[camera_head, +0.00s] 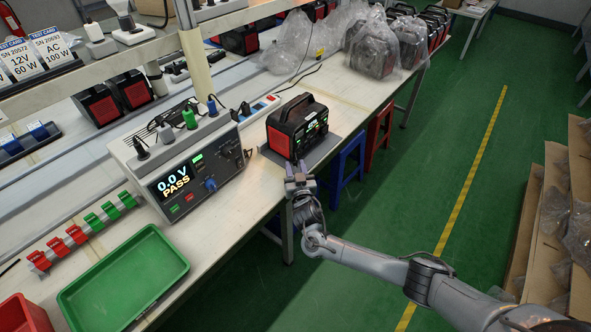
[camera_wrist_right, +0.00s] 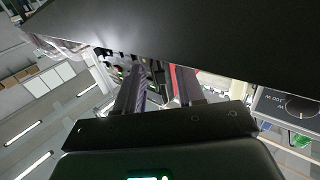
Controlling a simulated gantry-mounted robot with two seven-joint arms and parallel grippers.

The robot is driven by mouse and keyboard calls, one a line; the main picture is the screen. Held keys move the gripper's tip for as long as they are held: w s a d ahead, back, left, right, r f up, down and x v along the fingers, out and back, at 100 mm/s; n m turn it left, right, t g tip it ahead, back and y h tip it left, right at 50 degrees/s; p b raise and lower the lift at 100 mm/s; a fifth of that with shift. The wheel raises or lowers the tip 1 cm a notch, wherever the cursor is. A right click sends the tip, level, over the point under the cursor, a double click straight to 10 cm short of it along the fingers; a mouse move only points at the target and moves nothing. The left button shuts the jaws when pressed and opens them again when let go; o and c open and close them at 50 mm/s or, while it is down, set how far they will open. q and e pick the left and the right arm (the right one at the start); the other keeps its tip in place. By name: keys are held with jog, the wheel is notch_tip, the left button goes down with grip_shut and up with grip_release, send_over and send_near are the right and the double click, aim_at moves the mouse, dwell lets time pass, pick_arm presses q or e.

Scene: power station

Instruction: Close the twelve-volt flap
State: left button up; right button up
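The power station (camera_head: 297,127) is a black and red box with a top handle and a lit green display. It stands upright on a grey plate (camera_head: 322,151) near the bench's front edge. The twelve-volt flap is too small to make out on its front. My right gripper (camera_head: 297,170) is just in front of and below that front face; I cannot tell if it touches. In the right wrist view its two fingers (camera_wrist_right: 160,82) stand apart with nothing visible between them. A large dark surface fills the top there. My left gripper is not in view.
A tester (camera_head: 190,170) reading "0.0 V PASS" stands left of the power station. A green tray (camera_head: 124,278) and red and green clips lie at the front left. Bagged units (camera_head: 375,45) stand farther back. Blue and red stools are under the bench; green floor lies right.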

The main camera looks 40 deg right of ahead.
jog(key=c, duration=0.7)
grip_shut()
